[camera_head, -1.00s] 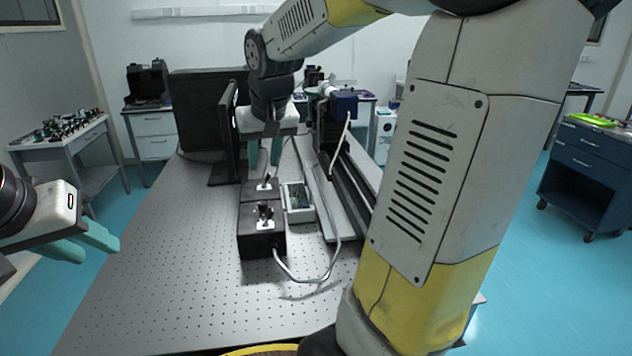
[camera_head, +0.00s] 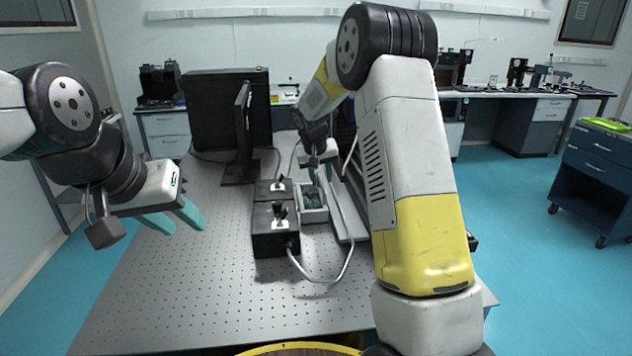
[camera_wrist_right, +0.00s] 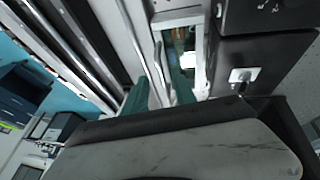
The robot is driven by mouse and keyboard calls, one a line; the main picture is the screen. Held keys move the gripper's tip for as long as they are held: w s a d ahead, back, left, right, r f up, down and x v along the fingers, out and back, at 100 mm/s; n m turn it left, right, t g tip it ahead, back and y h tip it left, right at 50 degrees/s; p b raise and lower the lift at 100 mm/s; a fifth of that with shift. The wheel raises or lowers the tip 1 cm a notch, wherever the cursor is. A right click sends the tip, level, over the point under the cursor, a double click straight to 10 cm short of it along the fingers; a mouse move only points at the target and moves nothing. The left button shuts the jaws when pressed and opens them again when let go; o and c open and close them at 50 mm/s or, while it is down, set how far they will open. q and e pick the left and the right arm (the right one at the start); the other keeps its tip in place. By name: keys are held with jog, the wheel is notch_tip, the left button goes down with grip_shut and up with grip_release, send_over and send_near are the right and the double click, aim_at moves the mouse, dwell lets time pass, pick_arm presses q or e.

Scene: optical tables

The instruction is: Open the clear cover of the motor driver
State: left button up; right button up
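The motor driver (camera_head: 312,214) is a small pale box with a circuit board inside. It sits on the optical table beside two black control boxes. It also shows in the right wrist view (camera_wrist_right: 200,62), partly hidden by my gripper. Its clear cover is hard to make out, so I cannot tell its state. My right gripper (camera_head: 322,175) is over the driver's far end with its teal fingers apart; I cannot tell whether they touch the cover. In the right wrist view the fingers (camera_wrist_right: 160,90) straddle a pale edge. My left gripper (camera_head: 174,218) is open and empty, left of the table's middle.
The near black control box (camera_head: 275,240) and the far one (camera_head: 268,190) carry upright switches, close left of the driver. A grey cable (camera_head: 345,265) loops at their right. A monitor (camera_head: 242,135) stands behind. The perforated table (camera_head: 190,290) is clear at front left.

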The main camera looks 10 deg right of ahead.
aim_at(323, 187)
jog(key=shift+x, duration=1.65)
jog(key=shift+c, duration=0.4)
grip_shut()
